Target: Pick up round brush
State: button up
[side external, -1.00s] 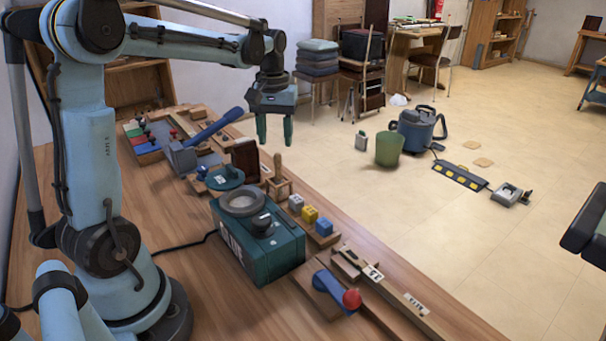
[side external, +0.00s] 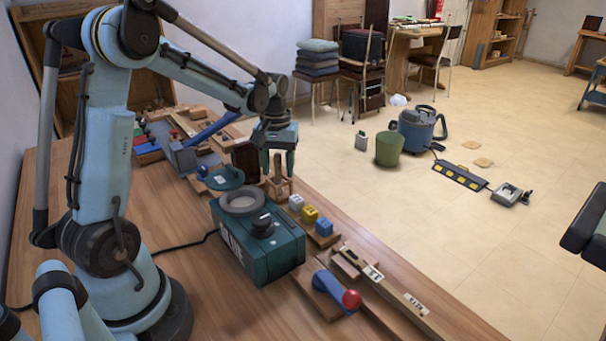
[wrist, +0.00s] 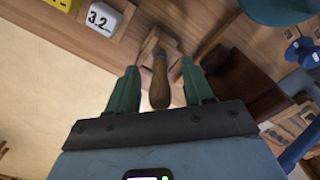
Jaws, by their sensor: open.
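The round brush shows as an upright brown wooden handle (wrist: 159,82) between my gripper's fingers in the wrist view. It stands in a small wooden holder (side external: 280,190), and its lower end is hidden in the holder. My gripper (side external: 278,172) is open above the holder, with its green fingers pointing down. In the wrist view, my gripper (wrist: 158,72) has one finger on each side of the handle. Gaps show between the fingers and the handle.
A green box (side external: 262,262) with a round top stands in front of the holder. A dark brown block (side external: 244,160) and a teal disc (side external: 224,179) are close on the left. White, yellow and blue blocks (side external: 310,214) line the bench edge on the right.

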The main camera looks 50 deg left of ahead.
grip_shut()
jog(key=shift+r, duration=0.2)
jog(key=shift+r, duration=0.6)
jog(key=r, duration=0.1)
jog(key=d+r, duration=0.1)
jog(key=r, duration=0.1)
jog(key=s+d+r, duration=0.1)
jog(key=d+r, duration=0.5)
jog(key=d, duration=0.4)
jog(key=shift+s+d+r, duration=0.15)
jog(key=shift+d+r, duration=0.1)
jog(key=shift+d, duration=0.05)
